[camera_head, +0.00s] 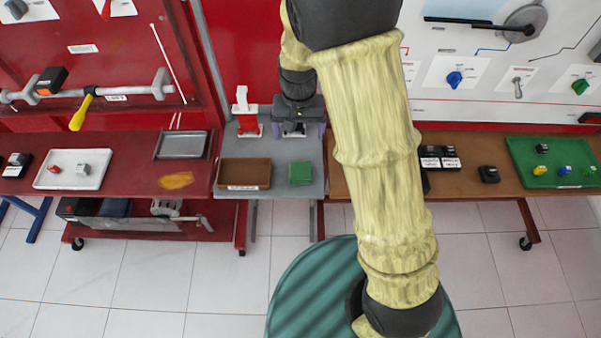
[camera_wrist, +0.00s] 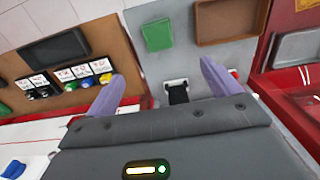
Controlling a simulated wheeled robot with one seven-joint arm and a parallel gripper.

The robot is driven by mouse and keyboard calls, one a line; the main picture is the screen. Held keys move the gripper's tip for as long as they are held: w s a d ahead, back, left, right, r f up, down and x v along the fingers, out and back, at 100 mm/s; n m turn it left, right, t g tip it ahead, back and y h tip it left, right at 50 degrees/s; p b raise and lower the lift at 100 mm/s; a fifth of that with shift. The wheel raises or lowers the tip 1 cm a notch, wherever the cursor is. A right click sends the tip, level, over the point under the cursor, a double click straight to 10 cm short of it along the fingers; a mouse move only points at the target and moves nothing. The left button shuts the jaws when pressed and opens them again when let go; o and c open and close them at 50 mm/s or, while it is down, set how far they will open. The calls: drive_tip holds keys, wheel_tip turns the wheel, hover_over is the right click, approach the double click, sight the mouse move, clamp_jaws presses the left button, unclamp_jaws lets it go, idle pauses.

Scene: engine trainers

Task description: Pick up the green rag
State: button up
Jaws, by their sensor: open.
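The green rag (camera_head: 300,173) is a small folded square lying flat on the grey table (camera_head: 265,200), just right of a brown tray. It also shows in the wrist view (camera_wrist: 157,34), beyond my fingertips and a little left of the middle. My gripper (camera_head: 297,132) is over the back part of the grey table, behind the rag in the head view. In the wrist view its two purple fingers (camera_wrist: 162,78) are spread wide with nothing held between them. The rag is apart from the fingers and fully visible.
The brown tray (camera_head: 245,173) sits left of the rag. A red and white device (camera_head: 246,112) stands behind it. A red bench (camera_head: 120,192) adjoins on the left and a brown bench (camera_head: 470,190) with small parts on the right.

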drive_tip(key=f, duration=0.1)
hover_over(300, 171)
drive_tip(key=f, duration=1.1)
drive_tip(key=shift+w, duration=0.35)
drive_tip(key=shift+d+f, duration=0.15)
drive_tip(key=shift+s+a, duration=0.25)
drive_tip(key=shift+a, duration=0.05)
drive_tip(key=shift+d+f+p, duration=0.2)
drive_tip(key=shift+f+p, duration=0.4)
drive_tip(key=shift+f, duration=2)
drive_tip(key=c, duration=1.1)
drive_tip(key=shift+c, duration=0.2)
